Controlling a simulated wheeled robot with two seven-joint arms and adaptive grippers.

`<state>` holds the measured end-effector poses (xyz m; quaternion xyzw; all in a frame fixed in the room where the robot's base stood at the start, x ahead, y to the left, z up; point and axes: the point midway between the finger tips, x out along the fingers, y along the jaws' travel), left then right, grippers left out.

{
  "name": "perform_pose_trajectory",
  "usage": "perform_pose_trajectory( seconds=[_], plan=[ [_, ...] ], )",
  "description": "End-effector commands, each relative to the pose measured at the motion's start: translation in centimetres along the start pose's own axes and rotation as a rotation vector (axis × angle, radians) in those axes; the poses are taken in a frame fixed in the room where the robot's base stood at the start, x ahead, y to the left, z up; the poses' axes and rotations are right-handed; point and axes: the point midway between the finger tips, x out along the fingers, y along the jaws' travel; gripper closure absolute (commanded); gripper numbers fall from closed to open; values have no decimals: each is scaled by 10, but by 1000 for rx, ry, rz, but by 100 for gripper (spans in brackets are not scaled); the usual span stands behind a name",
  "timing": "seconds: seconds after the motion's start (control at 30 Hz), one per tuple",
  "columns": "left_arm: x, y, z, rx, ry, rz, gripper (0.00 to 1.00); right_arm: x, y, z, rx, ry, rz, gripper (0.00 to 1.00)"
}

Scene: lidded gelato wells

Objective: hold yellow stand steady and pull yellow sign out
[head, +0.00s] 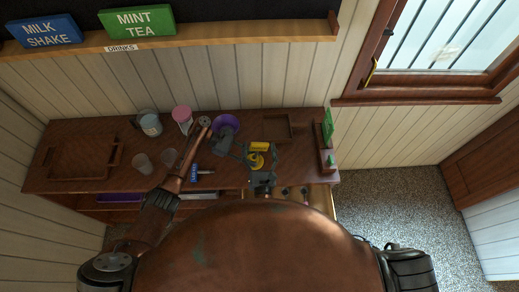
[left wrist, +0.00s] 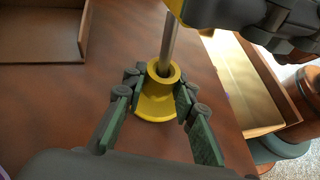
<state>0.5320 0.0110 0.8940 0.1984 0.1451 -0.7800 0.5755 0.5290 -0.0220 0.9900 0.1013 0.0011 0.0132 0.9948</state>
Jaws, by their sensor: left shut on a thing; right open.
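The yellow stand (head: 257,163) is on the counter, right of centre in the head view. Its round collar and flared base (left wrist: 155,105) fill the middle of the left wrist view. My left gripper (left wrist: 160,88) is shut on the stand, with a green-padded finger on each side. A grey rod (left wrist: 169,45) rises from the collar. The yellow sign (head: 259,147) shows above the stand, and a yellow edge of it (left wrist: 175,9) is at the top of the left wrist view. My right gripper (head: 262,181) is open close to the sign; its fingertips are not clearly visible.
A brown tray (head: 277,139) lies behind the stand. A purple bowl (head: 228,121), a pink-topped cup (head: 183,114), a metal pot (head: 150,124) and clear cups stand left. Green signs (head: 328,127) stand at the counter's right end. An open drawer (left wrist: 245,85) is nearby at right.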

Motion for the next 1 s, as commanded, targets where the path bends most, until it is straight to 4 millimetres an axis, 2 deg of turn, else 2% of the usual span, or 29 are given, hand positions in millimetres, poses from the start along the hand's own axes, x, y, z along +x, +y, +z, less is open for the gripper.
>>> perform_pose_trajectory(
  seconds=[0.03, 0.73, 1.0],
  plan=[
    [1, -5, -9, -12, 11, -5, 100, 0, 0, -1, 0, 0, 0, 25],
    [1, -5, -9, -12, 11, -5, 100, 0, 0, -1, -1, 0, 0, 74],
    [1, -5, -9, -11, 11, -5, 100, 0, 0, 0, -1, 0, 0, 75]
  ],
)
